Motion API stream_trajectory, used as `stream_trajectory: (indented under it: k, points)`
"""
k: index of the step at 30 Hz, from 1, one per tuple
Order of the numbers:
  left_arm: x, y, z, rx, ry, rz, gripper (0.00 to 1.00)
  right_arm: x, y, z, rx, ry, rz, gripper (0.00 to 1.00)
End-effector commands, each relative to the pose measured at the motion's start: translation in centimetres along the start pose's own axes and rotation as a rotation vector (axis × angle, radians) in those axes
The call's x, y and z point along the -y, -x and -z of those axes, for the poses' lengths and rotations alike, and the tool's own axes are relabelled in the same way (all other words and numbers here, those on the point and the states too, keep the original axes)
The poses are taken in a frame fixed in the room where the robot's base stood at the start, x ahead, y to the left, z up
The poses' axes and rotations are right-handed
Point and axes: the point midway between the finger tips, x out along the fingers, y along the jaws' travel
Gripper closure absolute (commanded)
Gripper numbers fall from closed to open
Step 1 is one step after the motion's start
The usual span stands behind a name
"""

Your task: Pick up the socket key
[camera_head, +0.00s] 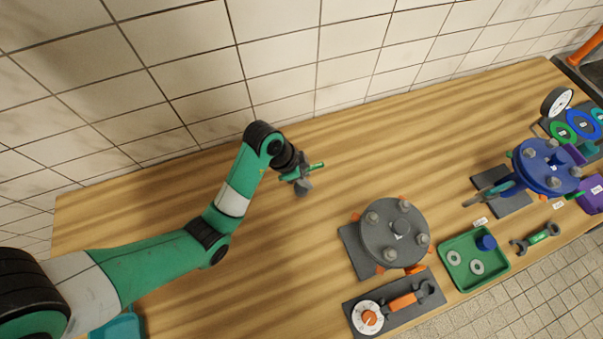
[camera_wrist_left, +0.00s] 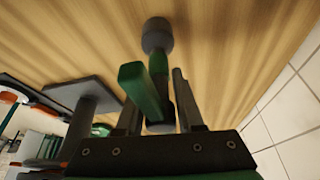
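The socket key (camera_wrist_left: 157,62) has a green cross handle and a grey round socket. In the left wrist view it lies between the two fingers of my left gripper (camera_wrist_left: 158,105), with its socket end pointing away from the camera over the wooden table. In the head view the green handle of the key (camera_head: 317,166) sticks out at my left gripper (camera_head: 298,180), which is shut on it above bare table near the wall. The fingers partly hide the key's shaft. My right gripper is not in view.
A grey bolted flange (camera_head: 394,232), a dial tool (camera_head: 367,317), a green tray (camera_head: 464,281) with washers, and a blue flange (camera_head: 546,167) stand to the right. A wrench (camera_head: 541,236) lies near the front edge. The tiled wall (camera_head: 290,75) runs behind. The table's middle is clear.

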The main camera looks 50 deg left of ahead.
Motion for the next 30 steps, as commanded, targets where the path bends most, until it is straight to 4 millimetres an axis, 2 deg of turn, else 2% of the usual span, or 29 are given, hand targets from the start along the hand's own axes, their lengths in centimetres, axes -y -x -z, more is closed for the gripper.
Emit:
stream_trajectory:
  k: [1,5,6,30]
  points:
    - [0.00,0.00,0.00,0.000,0.000,0.000,0.75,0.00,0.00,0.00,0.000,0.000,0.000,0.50]
    - [0.00,0.01,0.00,0.000,0.000,0.000,0.98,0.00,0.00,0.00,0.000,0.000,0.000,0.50]
    - [0.00,0.01,-0.01,0.000,0.000,0.000,1.00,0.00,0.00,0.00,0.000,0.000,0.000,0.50]
    - [0.00,0.01,0.00,0.000,0.000,0.000,1.00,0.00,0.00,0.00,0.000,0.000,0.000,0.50]
